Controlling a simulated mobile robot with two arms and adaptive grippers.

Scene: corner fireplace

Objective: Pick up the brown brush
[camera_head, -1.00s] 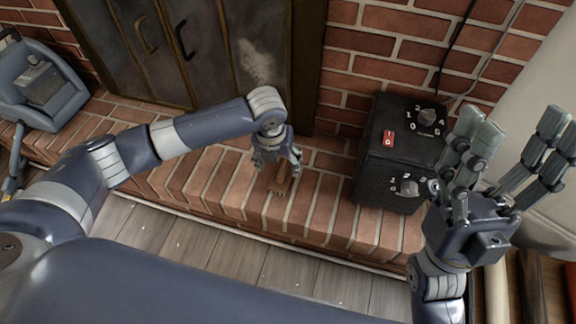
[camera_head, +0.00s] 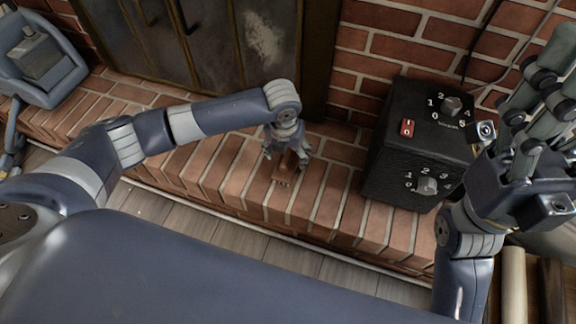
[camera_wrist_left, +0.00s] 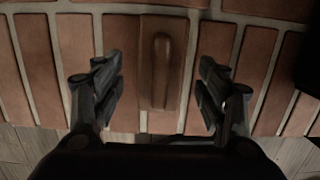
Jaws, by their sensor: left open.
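The brown brush (camera_head: 286,168) lies on the brick hearth, partly hidden by my left gripper in the head view. The left wrist view shows its long brown back and raised handle (camera_wrist_left: 161,70), pointing away from me. My left gripper (camera_head: 286,154) is open above the brush. In the left wrist view its fingers (camera_wrist_left: 160,78) stand on either side of the brush, with a gap on each side. My right gripper (camera_head: 540,100) is raised at the right edge, fingers up and spread, empty, partly cut off by the frame.
A black box with dials and a red switch (camera_head: 407,129) stands on the hearth (camera_head: 230,180) to the right. A blue-grey container (camera_head: 40,60) stands at the far left. Dark metal doors (camera_head: 200,50) and a brick wall (camera_head: 400,45) are behind. Wooden floor lies in front.

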